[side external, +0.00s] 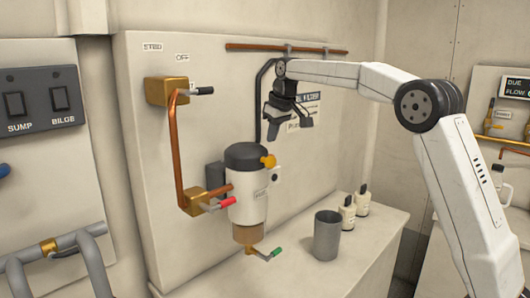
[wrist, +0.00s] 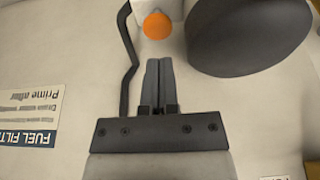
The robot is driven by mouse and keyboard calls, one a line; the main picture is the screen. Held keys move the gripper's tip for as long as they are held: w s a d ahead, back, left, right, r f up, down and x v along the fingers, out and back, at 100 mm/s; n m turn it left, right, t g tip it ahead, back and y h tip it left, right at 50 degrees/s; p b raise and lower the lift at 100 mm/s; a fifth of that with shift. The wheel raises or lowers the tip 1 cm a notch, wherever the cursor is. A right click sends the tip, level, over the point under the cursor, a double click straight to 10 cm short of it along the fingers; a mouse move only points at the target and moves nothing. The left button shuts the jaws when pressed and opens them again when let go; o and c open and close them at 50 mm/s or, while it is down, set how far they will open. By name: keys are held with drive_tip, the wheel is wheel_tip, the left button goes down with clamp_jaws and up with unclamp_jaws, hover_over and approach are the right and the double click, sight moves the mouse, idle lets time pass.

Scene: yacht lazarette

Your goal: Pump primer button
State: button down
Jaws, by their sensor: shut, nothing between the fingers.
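The orange primer button (side external: 268,161) sticks out at the upper right side of the white fuel filter (side external: 248,205), just below its black cap (side external: 246,156). My gripper (side external: 286,120) hangs above and slightly right of the button, apart from it. In the wrist view my gripper (wrist: 160,68) has its two fingers side by side, shut and empty. The button (wrist: 157,25) shows just beyond the fingertips, with the dark cap (wrist: 250,38) to its right.
A grey cup (side external: 327,235) and small bottles (side external: 355,208) stand on the bench. A copper pipe (side external: 181,150) runs at the left, and a black hose (wrist: 130,60) passes beside the fingers.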

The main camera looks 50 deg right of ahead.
drive_tip(key=v, duration=0.8)
drive_tip(key=shift+r, duration=0.35)
drive_tip(key=shift+s, duration=0.1)
idle(0.4)
drive_tip(key=shift+d+r, duration=0.3)
drive_tip(key=shift+r, duration=0.4)
drive_tip(key=shift+f, duration=0.15)
drive_tip(key=x, duration=1.1)
drive_tip(key=shift+s+a+f, duration=0.15)
drive_tip(key=shift+f, duration=1.25)
